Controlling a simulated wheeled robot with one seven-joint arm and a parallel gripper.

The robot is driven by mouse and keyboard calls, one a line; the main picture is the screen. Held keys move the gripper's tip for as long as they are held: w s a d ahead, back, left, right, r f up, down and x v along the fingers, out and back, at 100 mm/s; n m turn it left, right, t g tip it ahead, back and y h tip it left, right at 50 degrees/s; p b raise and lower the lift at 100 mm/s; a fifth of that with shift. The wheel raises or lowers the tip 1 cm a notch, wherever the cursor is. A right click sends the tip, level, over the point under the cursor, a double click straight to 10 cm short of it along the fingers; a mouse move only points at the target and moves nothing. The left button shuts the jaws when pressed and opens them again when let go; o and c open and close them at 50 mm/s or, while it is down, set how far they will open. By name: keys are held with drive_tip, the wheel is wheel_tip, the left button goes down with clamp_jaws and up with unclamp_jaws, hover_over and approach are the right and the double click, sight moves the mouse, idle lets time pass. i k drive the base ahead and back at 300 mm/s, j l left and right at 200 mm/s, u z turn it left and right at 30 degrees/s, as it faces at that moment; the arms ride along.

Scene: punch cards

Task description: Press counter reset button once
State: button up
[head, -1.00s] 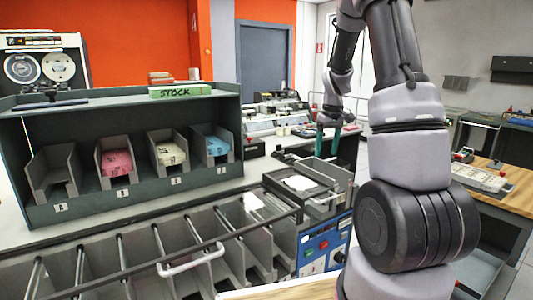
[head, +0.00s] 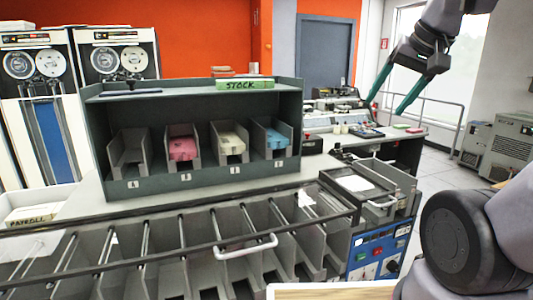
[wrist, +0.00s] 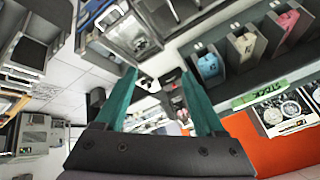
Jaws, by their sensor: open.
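My gripper (head: 385,106) is open and empty, held high at the upper right of the head view. Its two teal fingers also show in the wrist view (wrist: 158,73), spread apart with nothing between them. A blue control panel (head: 349,269) is on the front of the card machine at the lower right, well below my gripper. It carries a red button (head: 377,253), a green button (head: 361,254) and a small white label or display (head: 403,230). I cannot tell which control is the counter reset button. My gripper touches none of them.
A dark stock rack (head: 120,196) with pink, cream and blue card stacks stands on the counter. A hopper tray (head: 358,203) sits above the blue panel. Open floor (head: 440,160) lies at right.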

sight(401, 242)
drive_tip(key=z, duration=0.8)
